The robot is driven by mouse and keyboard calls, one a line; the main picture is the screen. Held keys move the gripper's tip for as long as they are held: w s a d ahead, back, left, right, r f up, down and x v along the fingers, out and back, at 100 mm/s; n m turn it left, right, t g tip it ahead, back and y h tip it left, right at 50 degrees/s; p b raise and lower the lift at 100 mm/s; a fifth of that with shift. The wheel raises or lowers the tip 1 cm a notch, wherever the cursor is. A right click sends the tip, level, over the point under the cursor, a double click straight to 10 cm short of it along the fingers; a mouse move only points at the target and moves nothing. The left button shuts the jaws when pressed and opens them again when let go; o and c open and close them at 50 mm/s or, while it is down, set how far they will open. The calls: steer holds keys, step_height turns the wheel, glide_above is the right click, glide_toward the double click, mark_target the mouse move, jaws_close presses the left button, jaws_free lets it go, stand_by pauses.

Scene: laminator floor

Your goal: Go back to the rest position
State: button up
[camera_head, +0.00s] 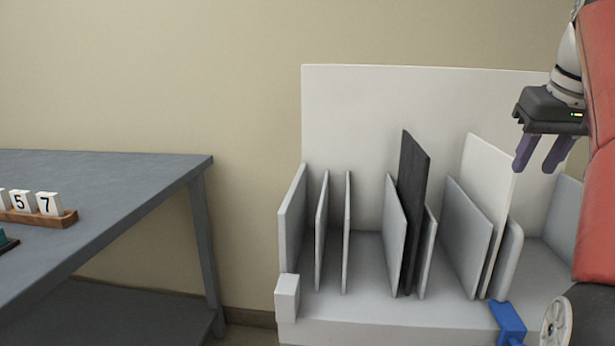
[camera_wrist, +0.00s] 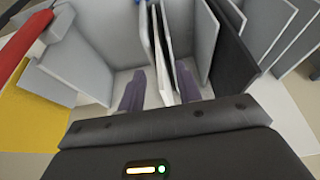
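My gripper (camera_head: 541,166) is at the upper right of the head view, above the right part of a light grey slotted rack (camera_head: 360,330). Its two purple fingers point down, stand apart and have nothing between them that I can see touching. In the wrist view the gripper (camera_wrist: 160,92) shows both fingers spread, with the rack's dividers and panels below and beyond them. A white panel (camera_head: 487,165) stands in a rack slot just left of my gripper. A dark panel (camera_head: 411,200) stands upright in a slot further left; it also shows in the wrist view (camera_wrist: 232,60).
A grey table (camera_head: 120,180) stands at the left with number blocks (camera_head: 48,204) on a wooden holder. A blue part (camera_head: 508,322) sits at the rack's front edge. A wall is behind. A yellow floor area (camera_wrist: 30,120) shows in the wrist view.

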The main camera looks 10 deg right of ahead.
steer(key=a+f+n, duration=0.1)
steer(key=a+f, duration=1)
steer(key=a, duration=0.5)
steer(key=s+a+f, duration=0.2)
steer(key=s+f, duration=0.2)
steer(key=f, duration=0.2)
steer(key=s+a+f+n, duration=0.1)
steer(key=s+a+f, duration=0.2)
steer(key=f, duration=0.3)
steer(key=s+a+f+t+y, duration=0.1)
steer(key=s+a+f, duration=0.2)
steer(key=f, duration=0.4)
steer(key=shift+s+a+n, duration=0.2)
steer(key=shift+s+n, duration=0.1)
steer(key=shift+s, duration=0.55)
